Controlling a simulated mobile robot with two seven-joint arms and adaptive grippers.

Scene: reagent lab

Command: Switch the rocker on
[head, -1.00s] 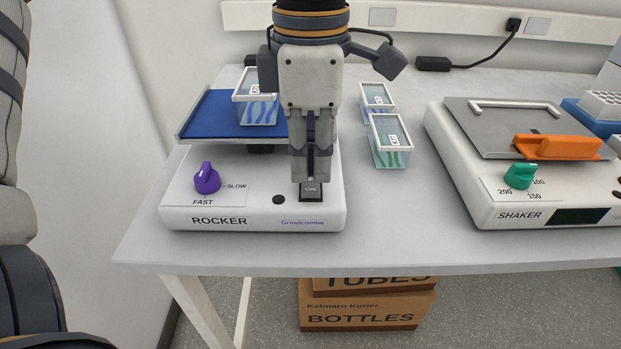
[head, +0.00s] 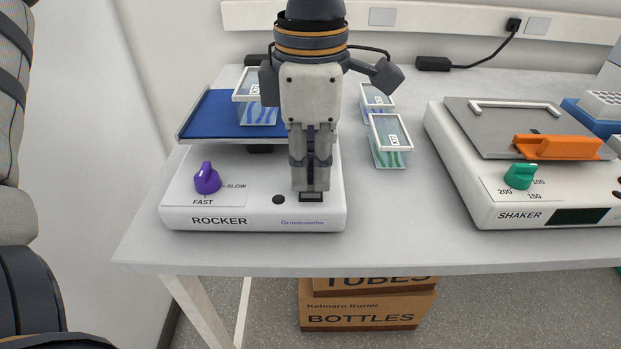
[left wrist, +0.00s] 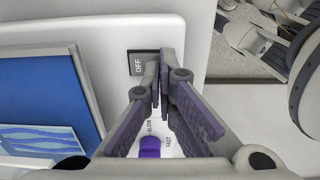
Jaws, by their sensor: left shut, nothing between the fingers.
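The rocker (head: 180,215) is a white box with a blue platform on top, a purple knob and a dark power switch (head: 311,198) at its front right. My left gripper (head: 311,188) points down over that switch, its fingers shut and empty. Its tips cover part of the switch; I cannot tell whether they touch it. In the left wrist view the switch (left wrist: 138,64) shows its OFF-marked part beside the fingertips (left wrist: 161,75); the other part is hidden. The purple knob (head: 207,179) stands to the left. My right gripper is not in view.
A lidded box (head: 256,112) with blue strips sits on the blue platform (head: 215,115). Two more lidded boxes, one with green strips (head: 391,145), stand right of the rocker. A shaker (head: 480,180) stands further right. The bench between the rocker and shaker front is clear.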

